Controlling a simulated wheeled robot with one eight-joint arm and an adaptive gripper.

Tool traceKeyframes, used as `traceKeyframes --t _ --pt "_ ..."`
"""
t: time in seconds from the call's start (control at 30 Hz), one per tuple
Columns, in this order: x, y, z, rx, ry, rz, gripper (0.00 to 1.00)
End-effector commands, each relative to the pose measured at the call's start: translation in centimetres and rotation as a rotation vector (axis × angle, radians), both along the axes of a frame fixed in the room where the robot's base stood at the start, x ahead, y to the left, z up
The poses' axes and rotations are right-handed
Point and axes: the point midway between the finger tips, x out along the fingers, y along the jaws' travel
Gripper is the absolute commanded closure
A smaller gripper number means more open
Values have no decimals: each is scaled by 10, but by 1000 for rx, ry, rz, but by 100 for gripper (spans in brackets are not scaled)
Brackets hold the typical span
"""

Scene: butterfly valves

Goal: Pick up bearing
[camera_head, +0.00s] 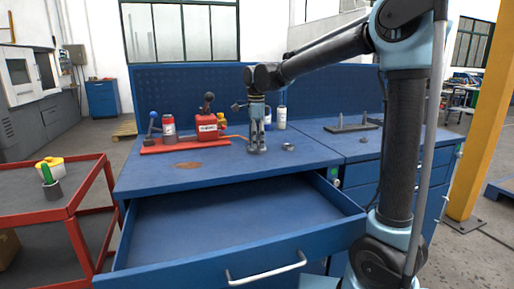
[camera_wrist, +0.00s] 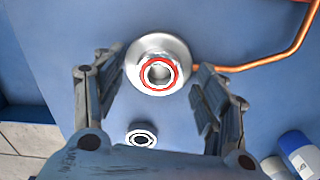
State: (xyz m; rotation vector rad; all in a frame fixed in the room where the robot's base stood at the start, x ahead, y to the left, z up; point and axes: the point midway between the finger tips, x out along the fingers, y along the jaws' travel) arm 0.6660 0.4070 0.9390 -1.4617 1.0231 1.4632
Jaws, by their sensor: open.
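A small silver ring that looks like the bearing (camera_head: 288,147) lies flat on the bench, just right of my gripper (camera_head: 257,143) in the head view. My gripper (camera_wrist: 158,80) points down and is open. Between its fingers, in the wrist view, is a round silver flanged part (camera_wrist: 145,48) with a red ring around its central hole. I cannot tell whether the fingers touch it. In the head view the gripper mostly hides this part.
The blue workbench (camera_head: 215,172) has an open, empty drawer (camera_head: 240,215) in front. A red pump (camera_head: 207,127) stands on a red tray to the left, with an orange pipe (camera_wrist: 272,61) near the gripper. Bottles (camera_head: 281,117) stand behind. A red cart (camera_head: 85,190) is at left.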

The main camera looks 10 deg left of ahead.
Motion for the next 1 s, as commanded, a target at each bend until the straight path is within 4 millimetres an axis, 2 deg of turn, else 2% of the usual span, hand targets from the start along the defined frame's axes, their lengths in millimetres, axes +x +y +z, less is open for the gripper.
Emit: traceKeyframes --t 0.23,0.4,0.47,0.53,0.57,0.8,1.0 --pt "0 0 -1 0 0 0 36" --pt "0 1 -1 0 0 1 75" --pt "0 1 -1 0 0 1 85" --pt "0 1 -1 0 0 1 85" --pt "0 1 -1 0 0 2 89" --pt "-1 1 1 0 0 2 90" --pt "-1 1 24 0 0 2 90"
